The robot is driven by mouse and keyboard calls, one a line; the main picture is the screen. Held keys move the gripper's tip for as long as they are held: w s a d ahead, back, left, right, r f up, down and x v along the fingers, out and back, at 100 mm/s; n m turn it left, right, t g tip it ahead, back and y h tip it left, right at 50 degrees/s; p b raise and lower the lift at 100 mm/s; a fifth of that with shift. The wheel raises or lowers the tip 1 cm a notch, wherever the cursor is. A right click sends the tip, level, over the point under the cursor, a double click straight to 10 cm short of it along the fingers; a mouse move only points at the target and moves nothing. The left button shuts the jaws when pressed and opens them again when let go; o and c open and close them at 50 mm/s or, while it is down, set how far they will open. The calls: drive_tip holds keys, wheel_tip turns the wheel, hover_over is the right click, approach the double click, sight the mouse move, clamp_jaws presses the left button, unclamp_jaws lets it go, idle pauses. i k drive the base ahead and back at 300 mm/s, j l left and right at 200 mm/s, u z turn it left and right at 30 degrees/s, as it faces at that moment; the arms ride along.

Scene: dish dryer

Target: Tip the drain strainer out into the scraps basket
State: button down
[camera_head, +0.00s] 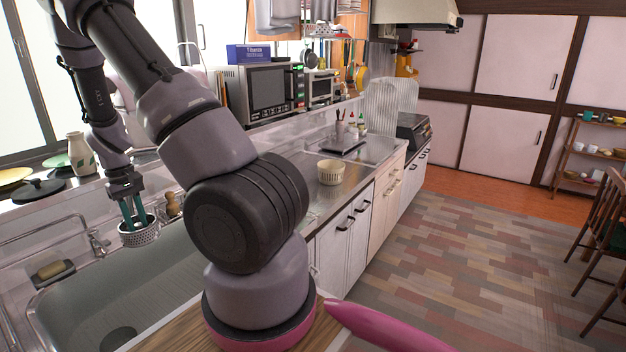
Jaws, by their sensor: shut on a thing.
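My gripper (134,219) hangs down over the back of the sink with its fingers shut on the drain strainer (139,235). The strainer is a small grey perforated cup, held roughly upright above the sink basin. Its inside is too small to make out. A cream ribbed basket (330,172) stands on the counter to the right of my arm, well apart from the gripper; it looks like the scraps basket. Its contents are not clear.
The sink (150,290) lies below the gripper, with a tap (97,243) at its back left and a sponge holder (52,272) at the left. A wooden board (185,328) lies in front. My arm's thick links stand between the strainer and the basket in this view.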

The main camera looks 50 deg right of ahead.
sight(331, 171)
drive_tip(key=z, duration=0.35)
drive_tip(key=l+z, duration=0.15)
drive_tip(key=z, duration=0.2)
drive_tip(key=l+z, duration=0.1)
drive_tip(key=z, duration=0.25)
drive_tip(key=j+z, duration=0.15)
drive_tip(key=z, duration=0.25)
drive_tip(key=j+z, duration=0.1)
drive_tip(key=z, duration=0.3)
drive_tip(key=k, duration=0.05)
